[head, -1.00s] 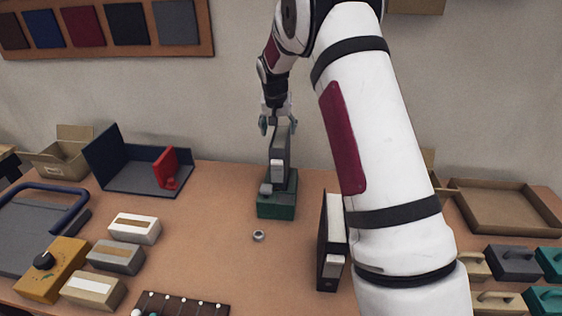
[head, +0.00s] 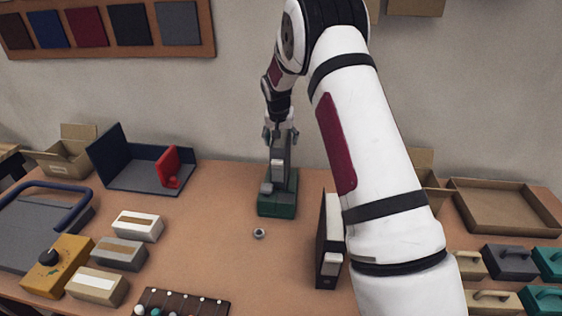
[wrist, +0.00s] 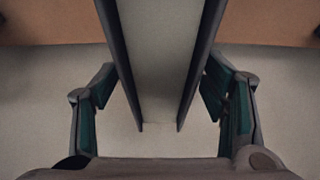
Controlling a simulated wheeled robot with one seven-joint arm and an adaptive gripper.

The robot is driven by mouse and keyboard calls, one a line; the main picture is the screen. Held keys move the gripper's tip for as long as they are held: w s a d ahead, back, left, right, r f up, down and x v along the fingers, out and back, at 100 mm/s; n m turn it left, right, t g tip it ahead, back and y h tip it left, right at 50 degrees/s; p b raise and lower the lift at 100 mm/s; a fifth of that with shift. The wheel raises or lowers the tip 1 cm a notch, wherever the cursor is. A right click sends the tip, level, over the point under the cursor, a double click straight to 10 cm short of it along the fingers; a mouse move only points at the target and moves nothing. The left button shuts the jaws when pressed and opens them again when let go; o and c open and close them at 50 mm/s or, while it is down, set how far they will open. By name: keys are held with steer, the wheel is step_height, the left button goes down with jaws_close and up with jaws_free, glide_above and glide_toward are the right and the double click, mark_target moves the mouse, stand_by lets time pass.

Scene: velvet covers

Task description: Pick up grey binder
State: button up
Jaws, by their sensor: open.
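A grey binder (head: 284,155) stands upright on the dark green base (head: 277,208) near the back middle of the table, with a light label on its spine. My gripper (head: 281,133) is open above it, its fingers at either side of the binder's upper end. In the wrist view the binder (wrist: 160,55) shows dark covers with pale pages between them. It runs between the two green-padded fingers of my gripper (wrist: 160,88). A gap shows on the left side; the right finger looks close to the cover, and I cannot tell whether it touches.
A dark binder (head: 328,245) stands to the right, partly behind my arm. A small metal ring (head: 259,233) lies before the base. A navy corner stand with a red bookend (head: 170,167) is at left. An open carton tray (head: 500,215) is at right.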

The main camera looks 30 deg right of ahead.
steer(key=shift+f, duration=0.15)
jaws_close()
stand_by(0.4)
